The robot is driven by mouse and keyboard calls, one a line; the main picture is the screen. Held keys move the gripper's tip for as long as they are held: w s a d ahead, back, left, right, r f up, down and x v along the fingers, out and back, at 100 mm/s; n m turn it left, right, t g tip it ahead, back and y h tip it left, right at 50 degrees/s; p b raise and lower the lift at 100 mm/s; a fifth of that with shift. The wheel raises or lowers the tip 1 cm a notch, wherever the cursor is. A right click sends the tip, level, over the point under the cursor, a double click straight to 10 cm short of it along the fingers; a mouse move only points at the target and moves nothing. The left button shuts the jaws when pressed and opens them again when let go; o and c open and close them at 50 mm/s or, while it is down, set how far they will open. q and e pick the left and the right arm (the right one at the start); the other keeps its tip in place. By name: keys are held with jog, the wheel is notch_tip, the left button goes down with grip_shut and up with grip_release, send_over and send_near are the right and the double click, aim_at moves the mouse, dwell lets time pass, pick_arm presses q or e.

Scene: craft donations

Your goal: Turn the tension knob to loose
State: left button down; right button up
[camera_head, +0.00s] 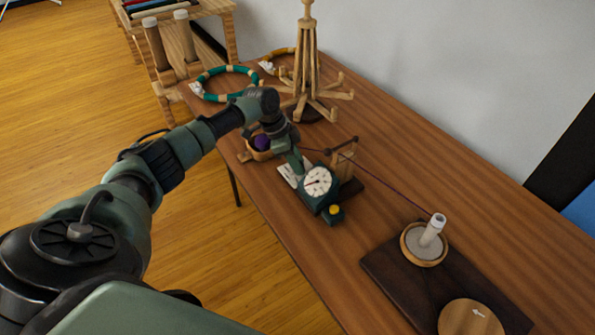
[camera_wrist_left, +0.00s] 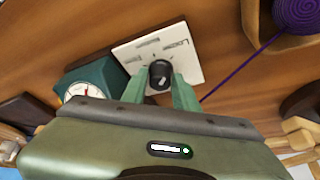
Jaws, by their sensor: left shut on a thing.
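The tension knob (camera_wrist_left: 160,74) is a small black knob with a pale mark, standing on a white label plate (camera_wrist_left: 188,62). "Loose" is printed large near the plate's upper right; the other words are too small to read surely. My left gripper (camera_wrist_left: 159,88) has a finger on each side of the knob and is shut on it. In the head view, my left gripper (camera_head: 295,165) reaches down to the plate (camera_head: 287,177), and the knob is hidden there. My right gripper is not in view.
A green box with a dial (camera_head: 318,181) and yellow button stands close beside the plate. A purple yarn ball (camera_head: 262,142) sits in a wooden bowl behind. Its strand passes a wooden guide (camera_head: 345,160) to a winder (camera_head: 424,246). A wooden peg stand (camera_head: 306,75) is further back.

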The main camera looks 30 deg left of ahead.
pick_arm(q)
jog(key=shift+a+m+g+b, duration=0.15)
jog(key=shift+m+g+b, duration=0.25)
jog(key=shift+m+b, duration=0.75)
jog(key=c, duration=1.1)
grip_release()
jog(key=v, duration=0.7)
jog(key=shift+a+r, duration=0.25)
jog(key=shift+r, duration=0.1)
